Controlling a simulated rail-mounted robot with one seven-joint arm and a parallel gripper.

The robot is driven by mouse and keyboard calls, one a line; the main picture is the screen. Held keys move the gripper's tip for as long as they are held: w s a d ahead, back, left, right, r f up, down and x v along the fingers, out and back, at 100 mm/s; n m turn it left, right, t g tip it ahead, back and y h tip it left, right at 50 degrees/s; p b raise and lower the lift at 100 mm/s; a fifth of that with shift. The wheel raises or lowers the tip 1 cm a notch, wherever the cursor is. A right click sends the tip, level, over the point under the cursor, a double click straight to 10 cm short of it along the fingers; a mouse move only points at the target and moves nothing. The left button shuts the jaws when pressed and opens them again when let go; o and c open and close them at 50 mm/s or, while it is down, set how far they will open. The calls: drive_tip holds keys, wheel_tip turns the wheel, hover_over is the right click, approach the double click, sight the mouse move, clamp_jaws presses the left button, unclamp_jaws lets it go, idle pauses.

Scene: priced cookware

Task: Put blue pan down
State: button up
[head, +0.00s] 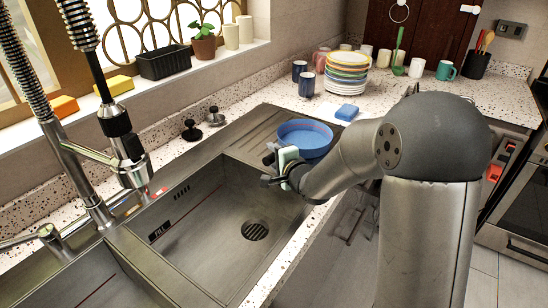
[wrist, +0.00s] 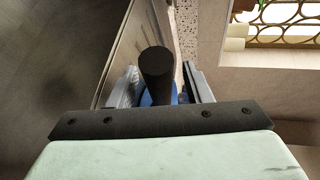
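The blue pan (head: 306,137) shows in the head view at the far right end of the sink, over the ribbed drainboard and the counter edge. I cannot tell whether its base touches the surface. My gripper (head: 273,168) is just in front of and left of the pan, at the sink's right rim. In the wrist view the pan's dark round handle (wrist: 157,66) stands between the two grey fingers of my gripper (wrist: 160,85), which close around it. A little blue of the pan (wrist: 146,98) shows behind the handle; the rest is hidden.
The empty sink basin (head: 215,215) lies left of my gripper. A blue sponge (head: 347,112), dark blue mugs (head: 305,84) and a stack of plates (head: 346,72) stand on the counter behind the pan. The tall faucet (head: 75,150) is at the left.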

drive_tip(key=shift+r, duration=0.1)
drive_tip(key=s+d+n+h, duration=0.1)
drive_tip(key=s+d, duration=0.2)
drive_tip(key=s, duration=0.1)
drive_tip(key=s+d+g+h, duration=0.1)
drive_tip(key=s+d+h, duration=0.1)
drive_tip(key=s+d, duration=0.1)
drive_tip(key=s+d+n+g+h, duration=0.1)
drive_tip(key=s+d, duration=0.3)
drive_tip(key=s, duration=0.1)
drive_tip(key=shift+s+r+n, duration=0.2)
drive_tip(key=shift+s+n, duration=0.1)
drive_tip(key=shift+s, duration=0.1)
drive_tip(key=s+d+f+n+g+h, duration=0.1)
drive_tip(key=s+n+g, duration=0.4)
drive_tip(key=s, duration=0.7)
drive_tip(key=s+d+f+n+g+h, duration=0.1)
drive_tip(key=s+n+g, duration=0.4)
drive_tip(key=s, duration=0.7)
drive_tip(key=shift+d+f+n+g+h, duration=0.3)
drive_tip(key=shift+d+f+g+h, duration=0.1)
drive_tip(key=shift+d+f+g, duration=0.3)
